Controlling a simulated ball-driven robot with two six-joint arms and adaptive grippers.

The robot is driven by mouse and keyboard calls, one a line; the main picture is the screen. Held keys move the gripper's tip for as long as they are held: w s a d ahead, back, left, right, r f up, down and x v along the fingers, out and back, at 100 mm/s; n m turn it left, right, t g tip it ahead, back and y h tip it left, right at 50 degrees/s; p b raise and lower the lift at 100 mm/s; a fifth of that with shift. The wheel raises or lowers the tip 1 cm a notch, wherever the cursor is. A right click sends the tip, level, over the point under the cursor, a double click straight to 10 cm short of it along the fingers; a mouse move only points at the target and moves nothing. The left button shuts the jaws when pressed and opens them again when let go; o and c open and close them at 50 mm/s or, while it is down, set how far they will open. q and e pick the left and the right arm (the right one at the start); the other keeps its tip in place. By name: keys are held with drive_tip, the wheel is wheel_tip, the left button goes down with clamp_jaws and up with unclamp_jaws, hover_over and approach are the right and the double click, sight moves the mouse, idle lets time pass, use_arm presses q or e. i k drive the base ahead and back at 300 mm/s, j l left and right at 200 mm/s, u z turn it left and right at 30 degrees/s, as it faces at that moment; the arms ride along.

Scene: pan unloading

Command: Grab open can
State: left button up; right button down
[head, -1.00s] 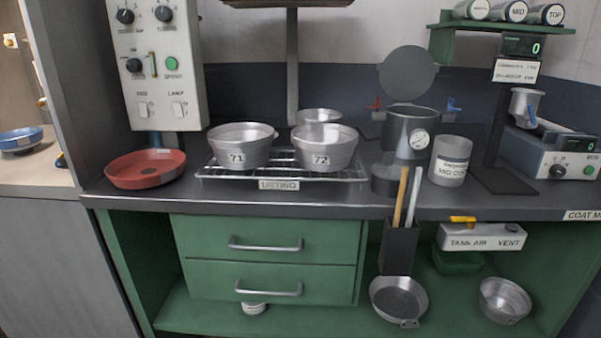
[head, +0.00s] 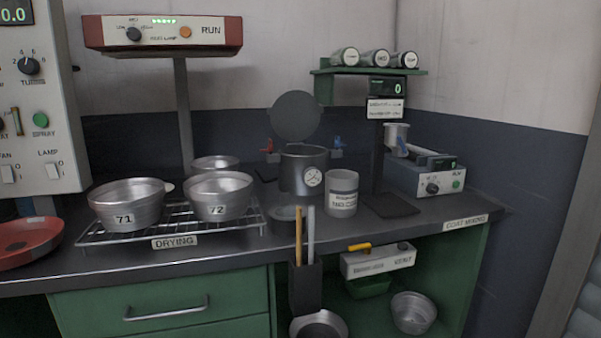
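A pale grey can (head: 342,180) with a white label stands upright on the dark counter, with its top seemingly open; the label's text is too blurred to read surely. Just left of it is a dark metal pot (head: 303,178) with a round gauge. A round grey lid (head: 296,116) stands raised behind the pot, between a red and a blue handle. Three labelled cans (head: 374,58) lie on their sides on the green wall shelf. Neither of my grippers is in view.
Pans 71 (head: 126,196) and 72 (head: 220,186) stand on the wire drying rack (head: 160,231) at left. A holder (head: 304,288) with upright sticks hangs at the front edge. A scale unit (head: 436,182) stands right. The right counter end is fairly clear.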

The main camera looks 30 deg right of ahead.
sight(341, 186)
drive_tip(key=z, duration=1.3)
drive_tip(key=i+j+u, duration=0.55)
drive_tip(key=l, duration=0.1)
